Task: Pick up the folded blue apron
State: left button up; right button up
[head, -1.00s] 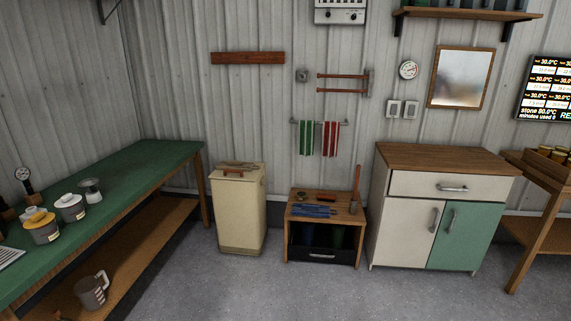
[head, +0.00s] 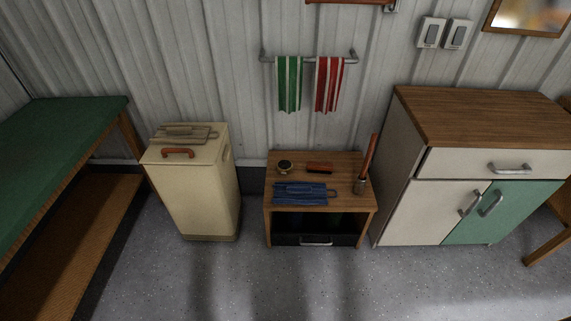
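The folded blue apron (head: 300,193) lies flat on the front part of the top of a small wooden stand (head: 347,163). It is dark blue, with what looks like a loop at its right end. Neither of my grippers shows in the head view.
A small round item (head: 284,167), a brown brush-like item (head: 319,168) and an upright wooden-handled tool (head: 367,161) share the stand's top. A cream bin (head: 195,190) stands to the left and a white and green cabinet (head: 430,205) to the right. The floor (head: 310,285) in front is clear.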

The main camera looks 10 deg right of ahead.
aim_at(287, 192)
jog(key=u, duration=0.15)
jog(key=i, duration=1.25)
jog(key=u, duration=0.15)
